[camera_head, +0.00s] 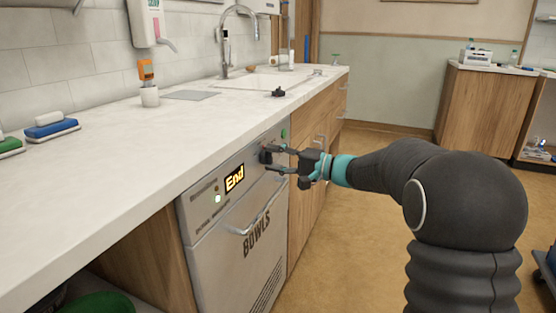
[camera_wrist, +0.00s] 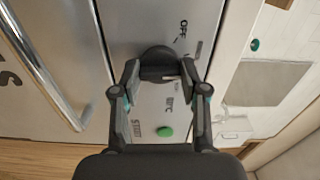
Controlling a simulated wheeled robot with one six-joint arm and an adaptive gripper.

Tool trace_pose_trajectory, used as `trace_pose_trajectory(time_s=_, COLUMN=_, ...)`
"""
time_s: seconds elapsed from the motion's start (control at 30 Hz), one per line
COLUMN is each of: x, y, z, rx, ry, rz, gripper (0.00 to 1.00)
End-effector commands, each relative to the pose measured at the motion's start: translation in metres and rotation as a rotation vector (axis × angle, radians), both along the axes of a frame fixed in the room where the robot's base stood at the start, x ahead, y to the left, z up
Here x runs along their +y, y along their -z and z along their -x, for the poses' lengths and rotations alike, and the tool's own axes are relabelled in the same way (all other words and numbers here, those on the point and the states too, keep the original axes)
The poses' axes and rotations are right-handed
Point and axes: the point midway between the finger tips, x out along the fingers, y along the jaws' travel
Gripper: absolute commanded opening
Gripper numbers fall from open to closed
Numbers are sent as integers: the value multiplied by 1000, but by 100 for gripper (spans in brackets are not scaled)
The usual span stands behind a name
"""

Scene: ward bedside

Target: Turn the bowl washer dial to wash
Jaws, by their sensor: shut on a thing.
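The bowl washer (camera_head: 228,238) is a grey front panel under the counter, marked BOWLS, with a lit orange display (camera_head: 235,179) reading "End". Its dark round dial (camera_head: 264,156) is at the panel's upper right; it also shows in the wrist view (camera_wrist: 157,54). My gripper (camera_head: 272,160) reaches in from the right, with its fingers on either side of the dial. In the wrist view my gripper (camera_wrist: 160,72) is shut on the dial. An OFF label and other small, partly unreadable labels surround the dial. The fingers partly hide the dial, and its pointer setting is unclear.
A green button (camera_wrist: 165,131) sits on the panel near the dial. A bar handle (camera_head: 252,221) crosses the washer front below the display. The counter (camera_head: 150,130) overhangs above, with a sink tap (camera_head: 225,50) farther back. Open floor (camera_head: 350,230) lies to the right.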

Motion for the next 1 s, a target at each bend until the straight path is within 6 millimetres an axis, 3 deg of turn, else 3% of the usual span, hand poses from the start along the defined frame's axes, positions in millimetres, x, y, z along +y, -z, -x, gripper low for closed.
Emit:
trace_pose_trajectory(time_s=0.5, x=3, y=-2, z=1, rx=316, ry=-5, rz=-115, gripper=9)
trace_pose_trajectory(time_s=1.0, x=3, y=-1, z=1, rx=380, ry=-6, rz=-139, gripper=9)
